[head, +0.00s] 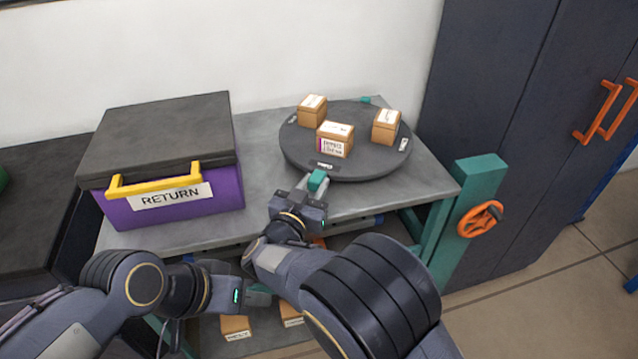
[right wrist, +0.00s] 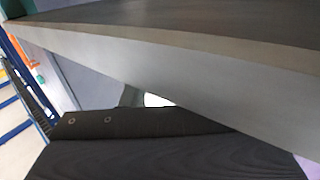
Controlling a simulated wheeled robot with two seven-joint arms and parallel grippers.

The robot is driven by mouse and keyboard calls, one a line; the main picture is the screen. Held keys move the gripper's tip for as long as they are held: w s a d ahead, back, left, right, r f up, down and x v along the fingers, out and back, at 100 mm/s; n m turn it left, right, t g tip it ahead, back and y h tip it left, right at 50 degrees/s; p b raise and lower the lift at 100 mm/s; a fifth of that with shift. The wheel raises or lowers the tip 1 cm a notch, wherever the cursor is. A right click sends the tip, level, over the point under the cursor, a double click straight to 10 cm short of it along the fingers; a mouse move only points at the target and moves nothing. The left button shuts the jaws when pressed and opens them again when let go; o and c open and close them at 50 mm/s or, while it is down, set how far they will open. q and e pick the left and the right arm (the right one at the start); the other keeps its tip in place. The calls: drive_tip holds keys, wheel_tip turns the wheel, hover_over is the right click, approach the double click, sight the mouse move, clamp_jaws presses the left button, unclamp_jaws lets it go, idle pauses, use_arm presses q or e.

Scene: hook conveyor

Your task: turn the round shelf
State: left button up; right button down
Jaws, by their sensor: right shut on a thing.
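The round shelf (head: 300,160) is a dark grey disc on the grey table. It bears three small brown boxes: one at the back left (head: 312,108), one in the middle (head: 335,139) and one at the right (head: 386,126). A teal handle (head: 318,179) sits at its front rim, and another teal piece (head: 366,100) shows at its back rim. My right gripper (head: 312,187) is shut on the front teal handle. My left gripper (head: 262,296) is low in front of the table, apart from the shelf; its jaws are not clear. The right wrist view shows no fingertips.
A purple box with a grey lid, yellow handle and RETURN label (head: 175,199) stands on the table's left. A teal post with an orange handwheel (head: 480,219) is at the right, before a dark cabinet (head: 520,110). Small boxes (head: 235,327) lie below. A slab edge (right wrist: 180,80) crosses the right wrist view.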

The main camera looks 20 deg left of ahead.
drive_tip(key=shift+a, duration=0.1)
idle(0.3)
drive_tip(key=c, duration=1.1)
unclamp_jaws()
